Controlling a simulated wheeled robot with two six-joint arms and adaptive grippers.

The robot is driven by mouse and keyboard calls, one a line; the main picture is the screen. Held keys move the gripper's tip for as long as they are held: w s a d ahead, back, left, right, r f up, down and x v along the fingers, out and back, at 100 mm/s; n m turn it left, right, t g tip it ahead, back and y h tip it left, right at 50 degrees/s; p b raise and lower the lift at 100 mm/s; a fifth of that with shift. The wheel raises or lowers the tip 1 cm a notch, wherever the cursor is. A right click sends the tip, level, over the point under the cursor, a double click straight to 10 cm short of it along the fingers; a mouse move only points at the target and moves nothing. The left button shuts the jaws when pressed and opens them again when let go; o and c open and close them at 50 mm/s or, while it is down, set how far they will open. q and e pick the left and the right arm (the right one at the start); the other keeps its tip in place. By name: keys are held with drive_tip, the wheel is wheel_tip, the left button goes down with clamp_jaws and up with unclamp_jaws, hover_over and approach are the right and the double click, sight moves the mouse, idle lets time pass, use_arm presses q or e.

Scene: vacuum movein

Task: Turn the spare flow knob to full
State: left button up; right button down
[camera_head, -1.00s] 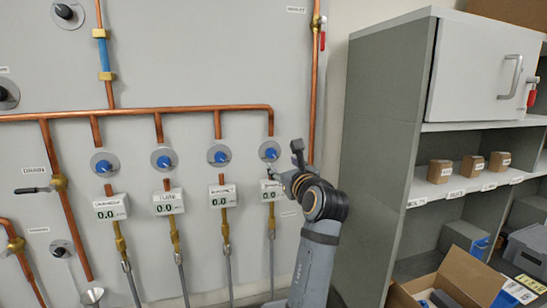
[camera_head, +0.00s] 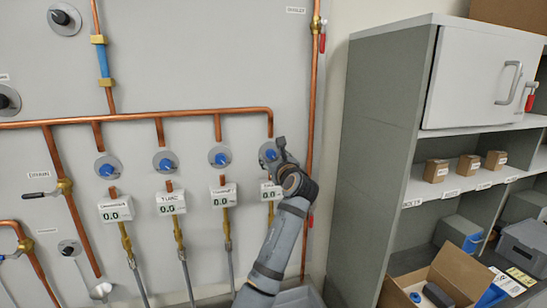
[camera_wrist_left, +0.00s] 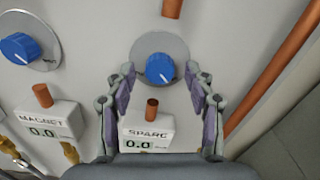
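The spare flow knob (camera_wrist_left: 160,68) is blue with a white pointer mark, on a round grey plate on the wall panel. Its display below (camera_wrist_left: 147,137) is labelled SPARE and reads 0.0. In the head view the knob (camera_head: 270,154) is the rightmost of the row, partly covered by my left gripper (camera_head: 278,150). In the wrist view my left gripper (camera_wrist_left: 161,76) is open, one finger on each side of the knob plate's lower part. The fingers look apart from the knob; I cannot tell how far it is in depth. My right gripper is not in view.
The magnet knob (camera_wrist_left: 20,48) and its display (camera_wrist_left: 45,127) are left of the spare one. A copper pipe (camera_head: 313,90) runs vertically to the right. A grey shelf unit (camera_head: 385,130) with small boxes and an open carton (camera_head: 450,275) stands at the right.

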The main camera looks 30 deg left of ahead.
use_arm(q)
clamp_jaws()
